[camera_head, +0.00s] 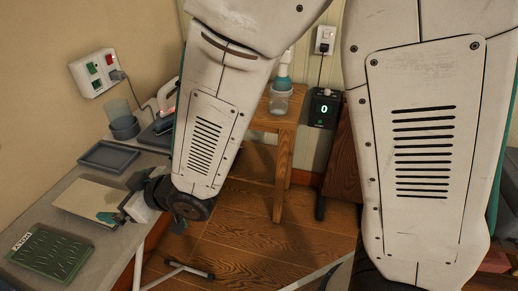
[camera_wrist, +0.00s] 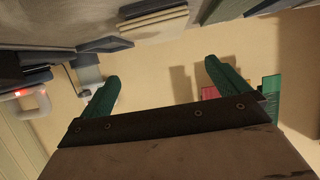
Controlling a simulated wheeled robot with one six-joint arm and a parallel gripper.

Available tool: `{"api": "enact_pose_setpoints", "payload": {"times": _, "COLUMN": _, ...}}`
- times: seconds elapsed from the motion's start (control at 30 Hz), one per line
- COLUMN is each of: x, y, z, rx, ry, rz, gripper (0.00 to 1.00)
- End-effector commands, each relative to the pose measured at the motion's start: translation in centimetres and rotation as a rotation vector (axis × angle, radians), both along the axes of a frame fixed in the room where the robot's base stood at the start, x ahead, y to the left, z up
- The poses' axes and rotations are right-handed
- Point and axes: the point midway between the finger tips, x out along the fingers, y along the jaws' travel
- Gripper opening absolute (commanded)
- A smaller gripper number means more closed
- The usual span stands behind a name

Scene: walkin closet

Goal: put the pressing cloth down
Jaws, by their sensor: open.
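A flat cream slab, which looks like the folded pressing cloth (camera_head: 86,197), lies on the grey counter (camera_head: 72,187) at the left of the head view. My gripper (camera_head: 108,214) is at its right-hand end, with a teal finger close over it; whether they touch I cannot tell. In the wrist view my gripper (camera_wrist: 163,78) has its two teal fingers spread wide, with nothing between them. A cream, layered slab (camera_wrist: 155,24) shows beyond the fingers there and may be the same cloth.
A green ribbed mat (camera_head: 48,255) lies nearer on the counter, and a dark tray (camera_head: 108,156) lies farther back. A grey cup (camera_head: 125,127) stands behind it. A wall switch panel (camera_head: 97,72) is above. A wooden stand (camera_head: 277,124) holds a bottle (camera_head: 281,100).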

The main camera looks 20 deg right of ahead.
Motion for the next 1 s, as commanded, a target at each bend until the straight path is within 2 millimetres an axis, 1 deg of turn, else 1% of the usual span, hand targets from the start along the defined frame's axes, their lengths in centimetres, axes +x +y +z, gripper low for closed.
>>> {"api": "enact_pose_setpoints", "payload": {"times": 0.07, "x": 0.6, "y": -0.9, "z": 0.5, "rx": -0.016, "ry": 0.008, "rz": -0.023, "gripper": 1.00}}
{"api": "enact_pose_setpoints", "payload": {"times": 0.17, "x": 2.0, "y": -3.9, "z": 1.7, "rx": -0.071, "ry": 0.044, "rz": -0.096, "gripper": 1.00}}
{"api": "enact_pose_setpoints", "payload": {"times": 0.27, "x": 3.3, "y": -9.2, "z": 3.5, "rx": -0.159, "ry": 0.119, "rz": -0.210, "gripper": 1.00}}
{"api": "enact_pose_setpoints", "payload": {"times": 0.3, "x": 3.5, "y": -11.7, "z": 4.4, "rx": -0.195, "ry": 0.159, "rz": -0.262, "gripper": 1.00}}
{"api": "enact_pose_setpoints", "payload": {"times": 0.37, "x": 3.2, "y": -15.5, "z": 5.5, "rx": -0.247, "ry": 0.227, "rz": -0.338, "gripper": 1.00}}
{"api": "enact_pose_setpoints", "payload": {"times": 0.4, "x": 2.6, "y": -17.9, "z": 6.2, "rx": -0.278, "ry": 0.276, "rz": -0.387, "gripper": 1.00}}
{"api": "enact_pose_setpoints", "payload": {"times": 0.43, "x": 2.1, "y": -19.8, "z": 6.7, "rx": -0.299, "ry": 0.314, "rz": -0.423, "gripper": 1.00}}
{"api": "enact_pose_setpoints", "payload": {"times": 0.47, "x": 1.4, "y": -21.5, "z": 7.3, "rx": -0.318, "ry": 0.353, "rz": -0.458, "gripper": 1.00}}
{"api": "enact_pose_setpoints", "payload": {"times": 0.5, "x": 0.2, "y": -23.8, "z": 8.0, "rx": -0.343, "ry": 0.408, "rz": -0.501, "gripper": 1.00}}
{"api": "enact_pose_setpoints", "payload": {"times": 0.57, "x": -2.0, "y": -26.9, "z": 9.1, "rx": -0.374, "ry": 0.493, "rz": -0.565, "gripper": 1.00}}
{"api": "enact_pose_setpoints", "payload": {"times": 0.6, "x": -3.7, "y": -28.8, "z": 9.7, "rx": -0.392, "ry": 0.551, "rz": -0.602, "gripper": 1.00}}
{"api": "enact_pose_setpoints", "payload": {"times": 0.67, "x": -6.5, "y": -31.2, "z": 10.7, "rx": -0.412, "ry": 0.639, "rz": -0.654, "gripper": 1.00}}
{"api": "enact_pose_setpoints", "payload": {"times": 0.7, "x": -8.5, "y": -32.5, "z": 11.3, "rx": -0.421, "ry": 0.695, "rz": -0.684, "gripper": 1.00}}
{"api": "enact_pose_setpoints", "payload": {"times": 0.77, "x": -11.3, "y": -34.1, "z": 12.1, "rx": -0.434, "ry": 0.775, "rz": -0.720, "gripper": 1.00}}
{"api": "enact_pose_setpoints", "payload": {"times": 0.8, "x": -13.0, "y": -34.8, "z": 12.5, "rx": -0.438, "ry": 0.821, "rz": -0.738, "gripper": 1.00}}
{"api": "enact_pose_setpoints", "payload": {"times": 0.9, "x": -16.4, "y": -35.9, "z": 13.3, "rx": -0.445, "ry": 0.913, "rz": -0.768, "gripper": 1.00}}
{"api": "enact_pose_setpoints", "payload": {"times": 1.0, "x": -18.4, "y": -36.3, "z": 13.7, "rx": -0.450, "ry": 0.967, "rz": -0.781, "gripper": 1.00}}
